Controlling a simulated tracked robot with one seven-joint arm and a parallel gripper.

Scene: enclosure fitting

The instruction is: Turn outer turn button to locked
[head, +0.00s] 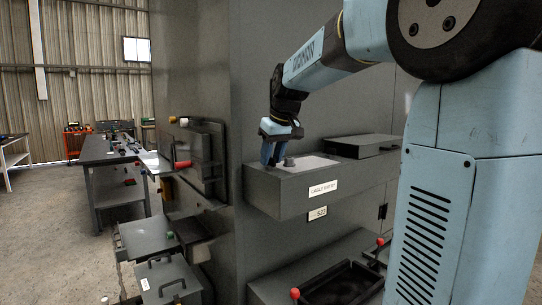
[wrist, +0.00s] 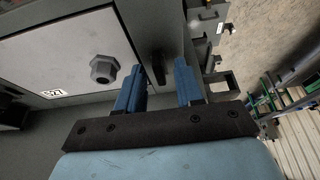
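My gripper (head: 269,155) points down at the left end of the grey cable entry box (head: 290,195), which carries a light top plate. In the wrist view my gripper (wrist: 159,72) has its two blue fingers apart. A dark narrow bar (wrist: 157,62), which looks like the turn button, lies between them beside the light plate (wrist: 70,50). I cannot tell whether the fingers touch it. A grey hex fitting (wrist: 104,69) stands on the plate, left of the fingers; the head view also shows it. In the head view the bar is hidden behind the fingers.
A closed dark lid (head: 362,146) lies to the right on the same ledge. The tall grey cabinet wall (head: 285,90) rises behind. An open panel with a red handle (head: 183,164) stands to the left. A black bin with red knobs (head: 345,285) is below.

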